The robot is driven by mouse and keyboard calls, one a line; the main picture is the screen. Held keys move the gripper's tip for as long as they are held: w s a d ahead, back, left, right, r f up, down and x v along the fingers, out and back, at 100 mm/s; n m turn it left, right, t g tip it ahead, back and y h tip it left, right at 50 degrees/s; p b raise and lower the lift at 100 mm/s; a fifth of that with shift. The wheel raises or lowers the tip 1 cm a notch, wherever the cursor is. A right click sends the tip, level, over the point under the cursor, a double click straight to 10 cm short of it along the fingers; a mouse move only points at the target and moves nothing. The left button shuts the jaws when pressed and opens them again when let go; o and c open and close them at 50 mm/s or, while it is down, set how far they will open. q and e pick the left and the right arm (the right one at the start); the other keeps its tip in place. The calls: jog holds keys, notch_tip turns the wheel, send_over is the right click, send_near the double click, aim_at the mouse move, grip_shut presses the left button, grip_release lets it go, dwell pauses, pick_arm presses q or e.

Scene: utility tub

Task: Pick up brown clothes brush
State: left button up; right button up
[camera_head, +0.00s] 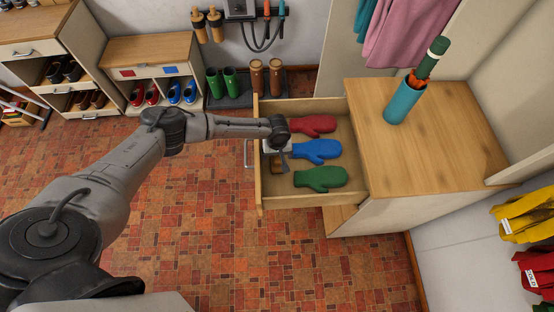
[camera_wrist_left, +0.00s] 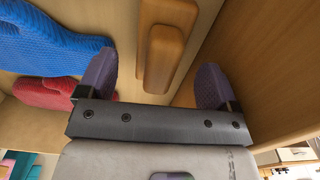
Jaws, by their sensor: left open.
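The brown clothes brush (camera_wrist_left: 165,45) lies in the open drawer (camera_head: 258,187), close to the drawer's front panel. In the head view only a small brown part of the brush (camera_head: 277,167) shows under my left gripper (camera_head: 282,163). In the left wrist view my left gripper (camera_wrist_left: 155,76) is open, with one purple finger on each side of the brush's line. The brush appears between the fingers with gaps on both sides. I cannot tell how far above it the fingertips are. My right gripper is not in view.
Red (camera_head: 312,125), blue (camera_head: 317,150) and green (camera_head: 321,178) mittens lie beside the brush in the drawer. A teal holder (camera_head: 403,103) with an umbrella stands on the cabinet top (camera_head: 440,150). The tiled floor (camera_head: 200,235) in front of the drawer is clear.

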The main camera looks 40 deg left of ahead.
aim_at(277, 157)
pick_arm(q)
jog(key=shift+a+f+b, duration=0.1)
jog(key=shift+f+b, duration=0.2)
jog(key=shift+f, duration=1.35)
jog(key=c, duration=1.1)
